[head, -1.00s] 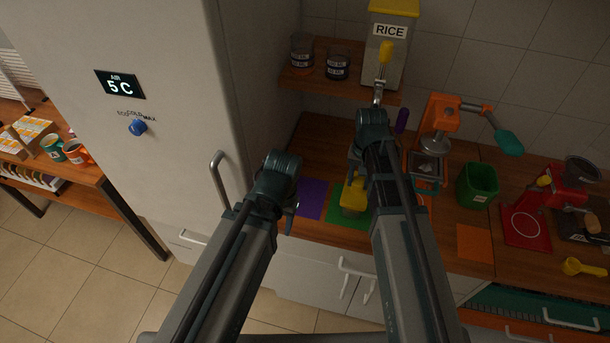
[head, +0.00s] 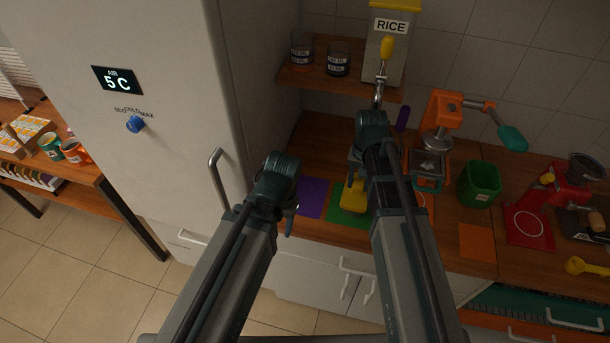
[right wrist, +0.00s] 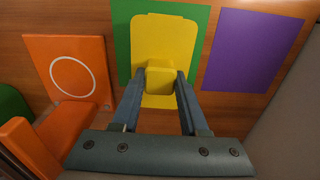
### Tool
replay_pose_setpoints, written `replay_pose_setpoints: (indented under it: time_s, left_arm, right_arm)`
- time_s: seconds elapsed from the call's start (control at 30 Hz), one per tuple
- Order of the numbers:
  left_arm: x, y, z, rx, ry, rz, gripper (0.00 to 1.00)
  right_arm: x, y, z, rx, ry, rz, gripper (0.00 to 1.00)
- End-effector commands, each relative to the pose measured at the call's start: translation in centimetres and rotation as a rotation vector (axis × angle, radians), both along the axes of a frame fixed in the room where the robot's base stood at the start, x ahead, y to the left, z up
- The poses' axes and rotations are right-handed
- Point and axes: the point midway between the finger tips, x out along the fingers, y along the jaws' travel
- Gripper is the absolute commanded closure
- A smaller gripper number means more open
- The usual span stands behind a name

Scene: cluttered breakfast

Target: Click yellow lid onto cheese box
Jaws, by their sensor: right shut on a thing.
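The yellow lid (head: 353,198) shows over the green mat (head: 341,217) on the counter. In the right wrist view the lid (right wrist: 163,32) is a flat yellow plate with a blocky knob, lined up roughly with the green mat (right wrist: 121,40). My right gripper (right wrist: 161,78) is shut on the knob. In the head view my right arm partly covers the gripper and lid. I cannot tell whether the lid rests on the mat or hangs above it. My left gripper (head: 291,212) is left of the lid, mostly hidden by its own arm. I cannot make out the cheese box.
A purple mat (head: 313,198) lies left of the green one. To the right are an orange press (head: 438,125), a green bin (head: 480,183), an orange mat (head: 477,241) and a red machine (head: 529,226). The fridge (head: 150,70) stands left; its handle (head: 218,178) sticks out.

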Motion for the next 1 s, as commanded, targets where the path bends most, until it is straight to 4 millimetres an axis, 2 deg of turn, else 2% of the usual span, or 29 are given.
replay_pose_setpoints:
  time_s: [0.67, 0.7, 0.87, 1.0]
  left_arm:
    - [0.00, 0.00, -0.66, 0.000, 0.000, 0.000, 0.50]
    - [0.00, 0.00, -0.60, 0.000, 0.000, 0.000, 0.50]
    - [0.00, 0.00, -0.56, 0.000, 0.000, 0.000, 0.50]
    - [0.00, 0.00, -0.55, 0.000, 0.000, 0.000, 0.50]
  right_arm:
    - [0.00, 0.00, -0.67, 0.000, 0.000, 0.000, 1.00]
    - [0.00, 0.00, -0.61, 0.000, 0.000, 0.000, 0.53]
    - [0.00, 0.00, -0.56, 0.000, 0.000, 0.000, 0.24]
    - [0.01, 0.00, -0.56, 0.000, 0.000, 0.000, 0.21]
